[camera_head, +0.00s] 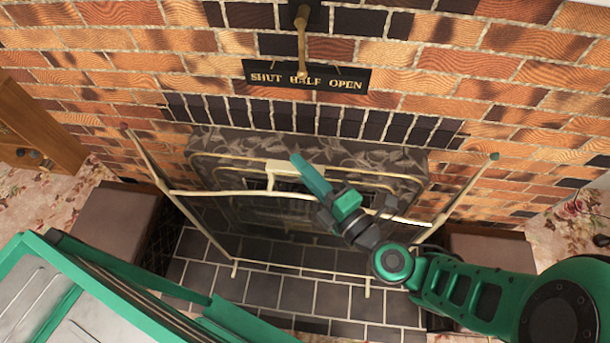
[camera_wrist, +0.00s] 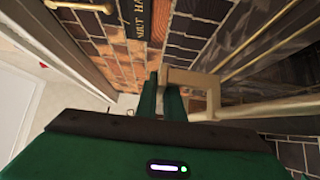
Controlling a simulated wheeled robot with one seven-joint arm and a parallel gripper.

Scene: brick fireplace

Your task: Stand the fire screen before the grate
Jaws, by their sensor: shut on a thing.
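The fire screen (camera_head: 288,194) is a brass-framed panel with see-through dark mesh and side wings angled outward. It is upright over the tiled hearth, in front of the dark fireplace opening. The grate shows only dimly through the mesh. My gripper (camera_head: 297,160) is at the screen's top middle, shut on its pale brass handle (camera_head: 276,172). In the wrist view, my green fingers (camera_wrist: 161,98) are against the squared handle (camera_wrist: 192,78). The screen's small feet are low over the dark tiles; I cannot tell whether they touch.
A brass lever (camera_head: 301,40) hangs above a "SHUT HALF OPEN" plate (camera_head: 306,77) on the brick wall. Low blocks (camera_head: 117,222) flank the hearth (camera_head: 290,292). Wooden furniture (camera_head: 35,130) stands at left. Bare tiles lie before the screen.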

